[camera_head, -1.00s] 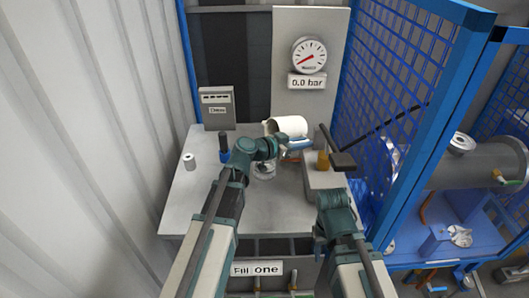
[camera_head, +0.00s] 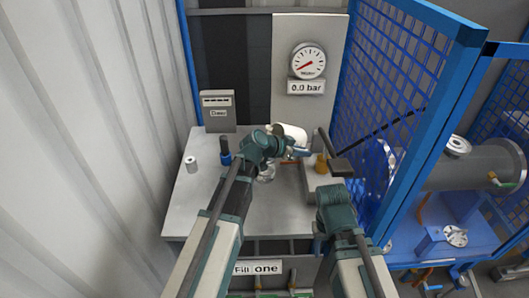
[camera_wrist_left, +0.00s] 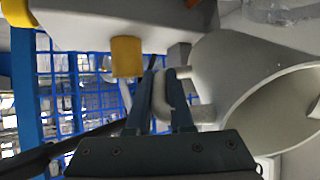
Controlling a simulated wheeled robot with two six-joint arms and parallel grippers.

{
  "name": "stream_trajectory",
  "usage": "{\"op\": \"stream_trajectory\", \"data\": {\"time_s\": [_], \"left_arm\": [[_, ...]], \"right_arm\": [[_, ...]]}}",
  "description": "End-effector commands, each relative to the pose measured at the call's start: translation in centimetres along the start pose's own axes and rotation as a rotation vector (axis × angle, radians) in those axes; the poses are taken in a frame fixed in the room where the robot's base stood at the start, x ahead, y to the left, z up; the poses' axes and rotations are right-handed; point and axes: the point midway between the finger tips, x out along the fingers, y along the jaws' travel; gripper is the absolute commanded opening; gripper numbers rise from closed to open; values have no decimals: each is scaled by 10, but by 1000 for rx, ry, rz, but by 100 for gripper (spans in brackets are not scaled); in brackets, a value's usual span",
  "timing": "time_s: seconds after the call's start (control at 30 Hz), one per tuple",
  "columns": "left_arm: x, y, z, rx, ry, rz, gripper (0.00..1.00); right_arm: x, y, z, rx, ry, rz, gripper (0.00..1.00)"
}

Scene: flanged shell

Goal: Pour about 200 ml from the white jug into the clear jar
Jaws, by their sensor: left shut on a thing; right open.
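The white jug (camera_head: 292,133) lies tipped well over on its side at the back of the bench, held up off the bench top. My left gripper (camera_head: 299,152) is shut on its handle. The left wrist view shows the fingers (camera_wrist_left: 165,98) closed around the handle, with the grey-white jug (camera_wrist_left: 235,75) and its open mouth at the right. The clear jar (camera_head: 266,175) stands on the bench below my left wrist, partly hidden by it. Liquid in the jug or jar cannot be made out. My right gripper (camera_head: 319,243) is low, open and mostly hidden by its own arm.
A grey box with a yellow cylinder (camera_head: 321,162) and a dark lever (camera_head: 342,166) stands right of the jug. A small white cylinder (camera_head: 191,164) and a dark blue bottle (camera_head: 225,152) stand left. Blue mesh fencing (camera_head: 400,70) bounds the right. The front of the bench is clear.

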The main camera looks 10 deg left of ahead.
Motion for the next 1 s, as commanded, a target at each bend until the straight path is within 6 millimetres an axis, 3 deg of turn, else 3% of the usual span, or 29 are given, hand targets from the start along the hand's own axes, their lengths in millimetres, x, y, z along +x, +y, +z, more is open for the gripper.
{"op": "stream_trajectory", "data": {"time_s": [0.4, 1.0], "left_arm": [[1, 0, 0, 0, -164, 2, 0], [1, 0, 3, 0, -178, 1, 0]], "right_arm": [[-28, 3, 2, 0, 0, 0, 50], [-28, 3, 2, 0, 0, 0, 50]]}}
